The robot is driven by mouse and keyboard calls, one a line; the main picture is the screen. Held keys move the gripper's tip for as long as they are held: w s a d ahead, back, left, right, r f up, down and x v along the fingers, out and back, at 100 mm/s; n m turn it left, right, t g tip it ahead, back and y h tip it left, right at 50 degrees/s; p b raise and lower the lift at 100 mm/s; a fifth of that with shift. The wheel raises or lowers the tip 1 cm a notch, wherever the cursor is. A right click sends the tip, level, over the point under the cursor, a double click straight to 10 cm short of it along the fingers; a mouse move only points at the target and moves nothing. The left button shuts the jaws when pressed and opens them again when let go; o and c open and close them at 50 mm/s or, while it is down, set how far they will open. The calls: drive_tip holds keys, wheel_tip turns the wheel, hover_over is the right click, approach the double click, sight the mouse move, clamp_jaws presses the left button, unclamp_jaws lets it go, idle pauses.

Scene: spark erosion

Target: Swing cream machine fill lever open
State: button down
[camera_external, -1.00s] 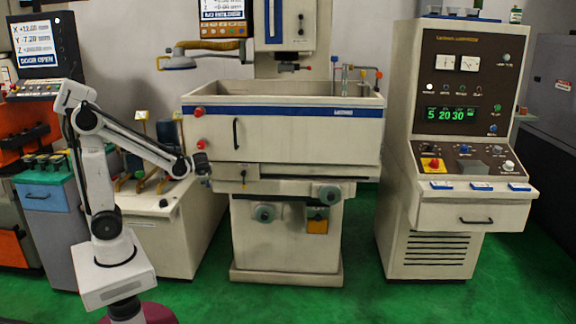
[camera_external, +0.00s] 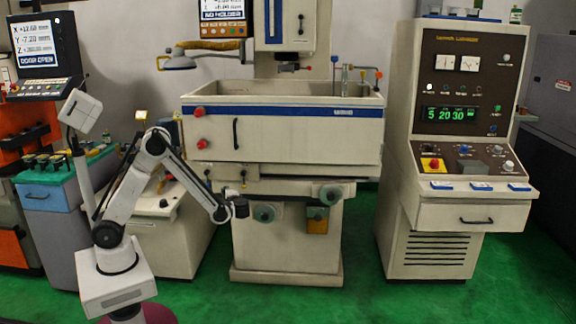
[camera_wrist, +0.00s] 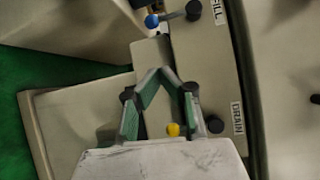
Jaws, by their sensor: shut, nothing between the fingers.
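In the wrist view, the fill lever (camera_wrist: 172,17) is a short bar from a black pivot beside the FILL label to a blue ball, pointing left. My gripper (camera_wrist: 158,75) is empty, its green-padded fingers meeting at the tips. The tips are apart from the blue ball and below it in the wrist view. In the external view my gripper (camera_external: 240,208) is low in front of the machine's left underside; the fill lever is not discernible there.
A second lever with a yellow ball (camera_wrist: 173,130) and a black pivot sits by the DRAIN label, partly hidden behind my gripper. A control cabinet (camera_external: 460,150) stands right of the machine. The green floor (camera_external: 200,295) in front is clear.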

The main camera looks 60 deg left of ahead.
drive_tip(key=shift+d+f+n+y+b, duration=0.35)
drive_tip(key=shift+d+f+y, duration=0.45)
drive_tip(key=shift+d+f, duration=0.6)
drive_tip(key=shift+r, duration=0.1)
drive_tip(key=s+a+r+b, duration=0.1)
drive_tip(key=s+a+b, duration=0.1)
drive_tip(key=a, duration=1.1)
drive_tip(key=shift+b, duration=0.3)
drive_tip(key=shift+s+a+f, duration=0.1)
